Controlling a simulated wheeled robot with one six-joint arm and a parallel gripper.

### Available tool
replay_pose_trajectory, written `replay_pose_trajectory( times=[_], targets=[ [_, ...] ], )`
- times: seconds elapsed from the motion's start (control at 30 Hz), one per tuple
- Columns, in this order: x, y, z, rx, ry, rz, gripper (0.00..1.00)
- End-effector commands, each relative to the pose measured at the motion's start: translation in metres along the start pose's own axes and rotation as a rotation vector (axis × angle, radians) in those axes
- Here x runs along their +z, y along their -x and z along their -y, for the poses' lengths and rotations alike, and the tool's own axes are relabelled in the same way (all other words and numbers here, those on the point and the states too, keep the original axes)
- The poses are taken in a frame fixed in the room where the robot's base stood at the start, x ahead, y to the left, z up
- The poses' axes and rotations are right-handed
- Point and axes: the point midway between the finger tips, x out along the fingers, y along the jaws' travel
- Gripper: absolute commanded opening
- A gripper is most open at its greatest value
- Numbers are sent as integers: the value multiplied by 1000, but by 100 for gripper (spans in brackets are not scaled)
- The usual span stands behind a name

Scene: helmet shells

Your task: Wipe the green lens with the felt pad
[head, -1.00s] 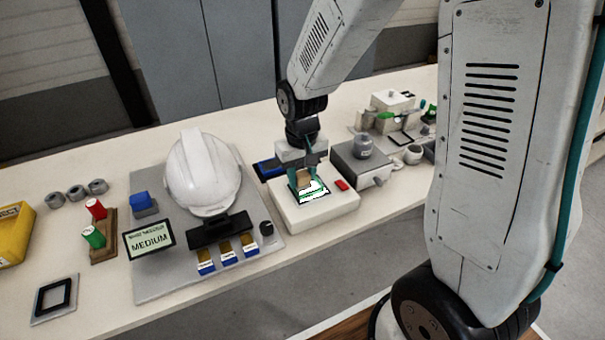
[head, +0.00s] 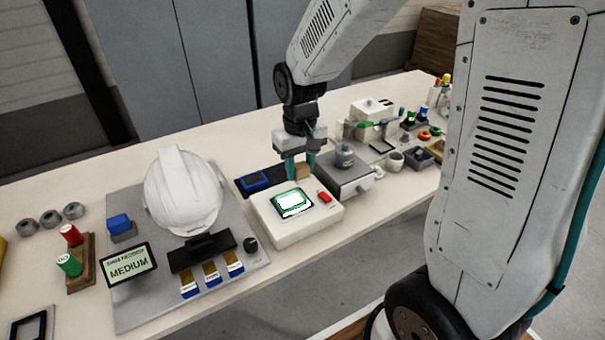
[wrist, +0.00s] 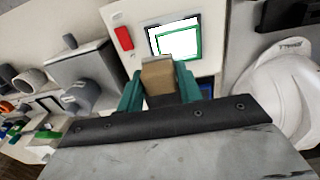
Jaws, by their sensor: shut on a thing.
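The green lens (head: 283,203) is a green-rimmed square with a bright white face, set in the top of a white box (head: 310,231). In the wrist view the lens (wrist: 194,46) lies just beyond my gripper's tips. My gripper (head: 303,172) is shut on a tan block, the felt pad (head: 303,173). The pad (wrist: 158,77) also shows between the teal fingers in the wrist view. In the head view my gripper is over the back right edge of the white box, behind the lens. I cannot tell the pad's exact height above the box.
A red button (head: 324,197) sits right of the lens. A grey box with a knob (head: 344,156) stands close to the right of my gripper. A white helmet (head: 184,195) is on a grey board to the left, with a blue-and-black case (head: 254,181) between.

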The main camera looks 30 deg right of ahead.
Motion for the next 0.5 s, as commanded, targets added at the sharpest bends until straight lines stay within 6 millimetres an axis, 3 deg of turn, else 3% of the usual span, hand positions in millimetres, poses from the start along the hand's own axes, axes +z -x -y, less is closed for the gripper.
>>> replay_pose_trajectory(
  times=[0.3, 0.5],
  targets=[
    [0, 27, 0, 0, 1, -2, 14],
    [0, 30, 1, 0, 1, 0, 14]
  ],
)
